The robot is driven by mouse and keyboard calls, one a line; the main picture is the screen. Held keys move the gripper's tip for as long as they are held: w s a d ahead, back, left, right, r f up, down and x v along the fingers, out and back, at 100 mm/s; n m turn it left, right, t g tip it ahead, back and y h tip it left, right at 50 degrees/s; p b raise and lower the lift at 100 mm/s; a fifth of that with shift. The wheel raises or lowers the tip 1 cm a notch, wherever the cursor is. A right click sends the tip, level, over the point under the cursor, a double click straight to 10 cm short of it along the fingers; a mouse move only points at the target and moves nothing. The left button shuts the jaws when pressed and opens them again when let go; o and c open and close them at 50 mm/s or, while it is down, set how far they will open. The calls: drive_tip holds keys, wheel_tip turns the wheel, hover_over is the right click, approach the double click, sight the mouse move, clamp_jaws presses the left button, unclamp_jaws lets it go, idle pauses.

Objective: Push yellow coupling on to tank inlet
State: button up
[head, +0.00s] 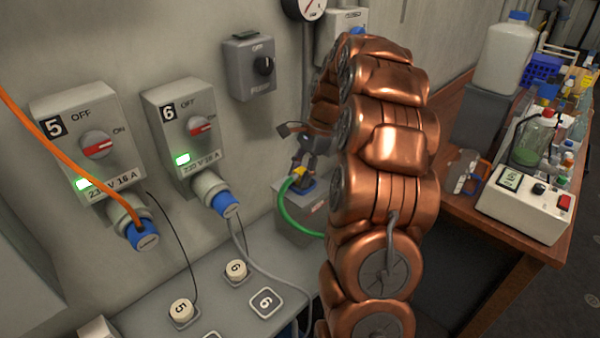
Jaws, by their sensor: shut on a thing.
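My gripper (303,160) is in the middle of the head view, at the end of my copper-coloured arm. It is shut on the yellow coupling (299,175), of which only a small part shows. A green hose (293,211) runs from the coupling down and to the right, behind my arm. A blue part (308,186) shows right beside the coupling, above a grey box (292,218). I cannot tell whether the coupling touches the blue part, or whether the blue part is the tank inlet. My arm hides much of the area to the right.
Switch boxes 5 (85,135) and 6 (185,130) are on the wall at left, with blue plugs and cables below. A pump switch (250,65) is above. A wooden bench (440,200) with bottles and a white device (525,205) stands at right.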

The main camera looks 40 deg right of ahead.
drive_tip(key=o, duration=1.1)
drive_tip(key=shift+o, duration=0.2)
drive_tip(key=v, duration=0.7)
drive_tip(key=shift+r, duration=0.2)
